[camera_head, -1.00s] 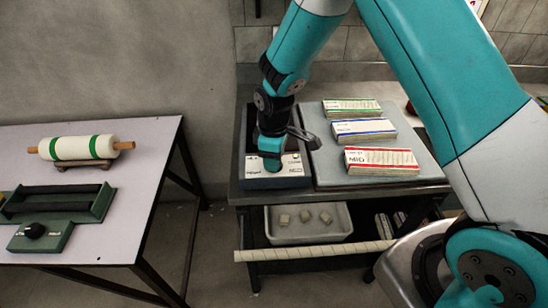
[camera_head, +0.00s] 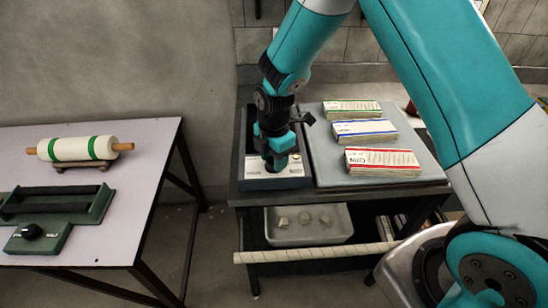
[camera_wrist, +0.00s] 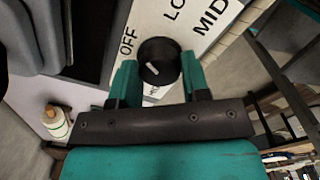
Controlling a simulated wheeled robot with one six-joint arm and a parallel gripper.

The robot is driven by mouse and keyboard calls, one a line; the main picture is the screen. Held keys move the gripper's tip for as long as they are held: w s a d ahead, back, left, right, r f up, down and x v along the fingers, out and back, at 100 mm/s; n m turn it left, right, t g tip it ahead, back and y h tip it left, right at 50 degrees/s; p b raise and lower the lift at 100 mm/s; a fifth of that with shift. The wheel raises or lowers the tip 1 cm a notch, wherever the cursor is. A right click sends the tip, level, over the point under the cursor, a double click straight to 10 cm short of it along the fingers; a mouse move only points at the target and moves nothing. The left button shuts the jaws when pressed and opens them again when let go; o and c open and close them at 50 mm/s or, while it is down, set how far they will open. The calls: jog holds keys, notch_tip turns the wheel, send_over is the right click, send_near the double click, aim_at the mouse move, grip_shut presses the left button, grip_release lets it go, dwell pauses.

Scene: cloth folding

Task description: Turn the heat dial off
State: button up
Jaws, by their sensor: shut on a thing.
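The heat dial (camera_wrist: 159,58) is a round black knob with a white mark, on a white panel (camera_wrist: 185,22) lettered OFF, LO and MID. In the wrist view the mark sits toward the lower left of the knob; OFF is printed to the upper left. My gripper (camera_wrist: 159,68) has its teal fingers on both sides of the knob and is shut on it. In the head view my gripper (camera_head: 277,160) points down at the panel (camera_head: 293,172) at the front left of the bench, and hides the dial.
A tray (camera_head: 330,236) sits on the shelf below. The left table holds a white roller (camera_head: 78,148) and a green device with another black knob (camera_head: 32,231).

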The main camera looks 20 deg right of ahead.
jog(key=n, duration=0.5)
jog(key=shift+w+r+n, duration=0.1)
jog(key=shift+n, duration=0.6)
jog(key=o, duration=0.9)
notch_tip(320, 180, up, 17)
jog(key=shift+r+b, duration=0.2)
jog(key=shift+b, duration=0.95)
jog(key=s+a+r+m+y, duration=0.1)
jog(key=s+m, duration=0.6)
jog(key=s, duration=0.1)
jog(key=s+a+r+m+y, duration=0.1)
jog(key=s+a+m, duration=0.1)
jog(key=s+m, duration=0.5)
jog(key=s+a+r+m+y, duration=0.1)
jog(key=s+m+y, duration=0.1)
jog(key=s+m, duration=0.5)
jog(key=shift+s+a+r, duration=0.15)
jog(key=shift+s+a, duration=0.05)
jog(key=shift+s, duration=0.55)
jog(key=shift+s+a+r, duration=0.1)
jog(key=shift+s+a, duration=0.05)
jog(key=shift+s, duration=0.6)
